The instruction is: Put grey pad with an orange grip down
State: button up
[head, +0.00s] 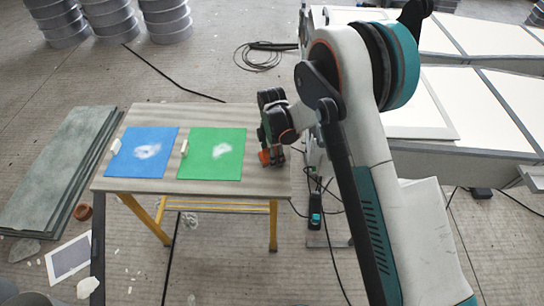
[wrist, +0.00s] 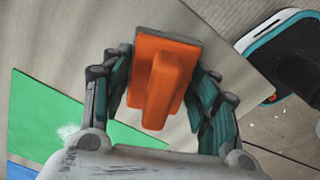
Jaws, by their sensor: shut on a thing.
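My gripper (wrist: 163,95) is shut on the orange grip of the grey pad (wrist: 168,80), one finger on each side of the grip in the wrist view. A thin grey edge of the pad shows behind the orange. In the head view the pad (head: 265,157) is a small orange patch under my gripper (head: 272,150), at the right end of the table (head: 235,108). My arm and fingers hide most of it there. I cannot tell whether the pad touches the table top.
A green sheet (head: 200,165) and a blue sheet (head: 128,170) lie on the table, each with a white smear and a small pale block. The bare strip right of the green sheet is narrow. White-topped moulds (head: 470,110) stand at the right. Grey boards (head: 60,170) lie left on the floor.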

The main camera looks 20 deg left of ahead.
jog(key=shift+f, duration=0.3)
jog(key=shift+s+f+b, duration=0.1)
jog(key=shift+f+b, duration=0.3)
jog(key=shift+f, duration=0.1)
jog(key=shift+s+d+f, duration=0.1)
jog(key=shift+c, duration=0.2)
jog(key=o, duration=1.2)
jog(key=shift+o, duration=0.7)
jog(key=shift+f, duration=0.2)
jog(key=shift+r, duration=0.1)
